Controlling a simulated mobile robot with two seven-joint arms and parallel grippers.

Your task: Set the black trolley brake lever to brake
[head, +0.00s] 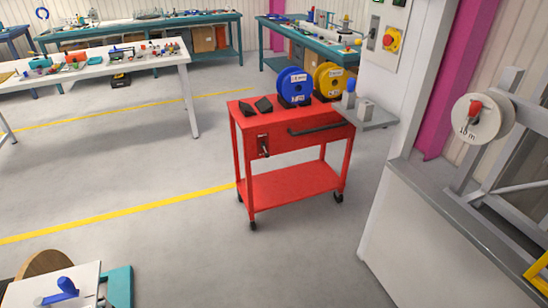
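The red trolley (290,185) stands on the grey floor in the middle of the head view. Its small black brake lever (264,147) is on the left part of the side facing me, below the top. The lever is too small to tell its setting, and I cannot read any marks beside it. Neither of my grippers is in view.
A blue reel (294,87), a yellow reel (328,80) and black wedges sit on the trolley top. A black handle bar (320,129) runs along its side. A grey cabinet (440,230) stands at the right. The floor before the trolley is clear.

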